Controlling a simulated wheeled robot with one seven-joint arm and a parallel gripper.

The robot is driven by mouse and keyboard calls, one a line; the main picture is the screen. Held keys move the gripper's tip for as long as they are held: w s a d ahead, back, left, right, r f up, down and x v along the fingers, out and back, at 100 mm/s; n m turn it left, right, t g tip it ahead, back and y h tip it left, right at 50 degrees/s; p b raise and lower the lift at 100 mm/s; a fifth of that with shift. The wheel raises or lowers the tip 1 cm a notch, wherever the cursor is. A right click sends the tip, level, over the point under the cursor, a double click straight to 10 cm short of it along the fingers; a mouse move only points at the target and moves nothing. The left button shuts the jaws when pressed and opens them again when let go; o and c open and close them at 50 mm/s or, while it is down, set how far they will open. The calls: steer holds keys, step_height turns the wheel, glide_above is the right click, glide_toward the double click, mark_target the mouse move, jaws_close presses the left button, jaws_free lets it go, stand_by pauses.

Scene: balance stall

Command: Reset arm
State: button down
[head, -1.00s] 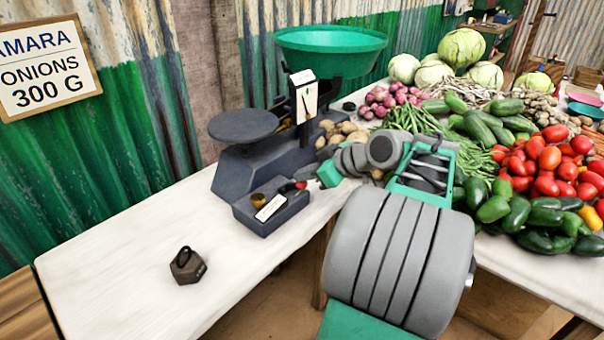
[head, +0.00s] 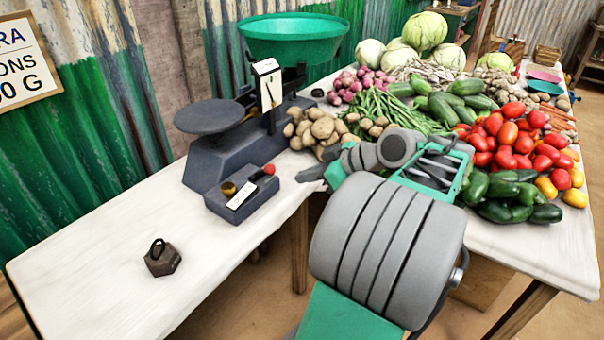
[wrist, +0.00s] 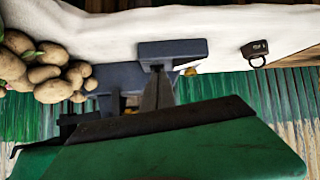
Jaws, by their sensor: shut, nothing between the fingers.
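My gripper (head: 306,174) is at the end of my green and grey arm, just right of the small dark box at the scale's front. Its fingers are shut and empty. In the wrist view the dark fingers (wrist: 157,72) come together in front of the box. The dark balance scale (head: 225,160) stands on the white table with a flat grey plate (head: 209,116) on its left and a green bowl (head: 293,36) behind. The small box (head: 250,203) carries a red knob (head: 269,169), a brass piece (head: 228,188) and a white label.
A dark hexagonal weight (head: 162,259) stands on the bare left part of the table (head: 95,250). Potatoes (head: 316,127), onions (head: 358,84), cucumbers, tomatoes (head: 508,147) and green peppers (head: 505,200) crowd the right part. A corrugated wall (head: 60,150) runs behind.

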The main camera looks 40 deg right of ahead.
steer(key=shift+d, duration=0.15)
steer(key=w+a+r+m+g+p, duration=0.1)
steer(key=w+a+r+g+p, duration=0.15)
steer(key=a+p, duration=0.4)
steer(key=w+a+r+m+g+p, duration=0.1)
steer(key=w+a+r+p, duration=0.1)
steer(key=a+r+p, duration=0.45)
steer(key=s+a+r+m+g+h+p, duration=0.2)
steer(key=s+a+p, duration=0.7)
steer(key=a, duration=0.5)
steer(key=shift+s+m+g+h, duration=0.5)
steer(key=shift+s+g+h, duration=0.15)
steer(key=shift+g, duration=0.2)
steer(key=shift+a, duration=0.1)
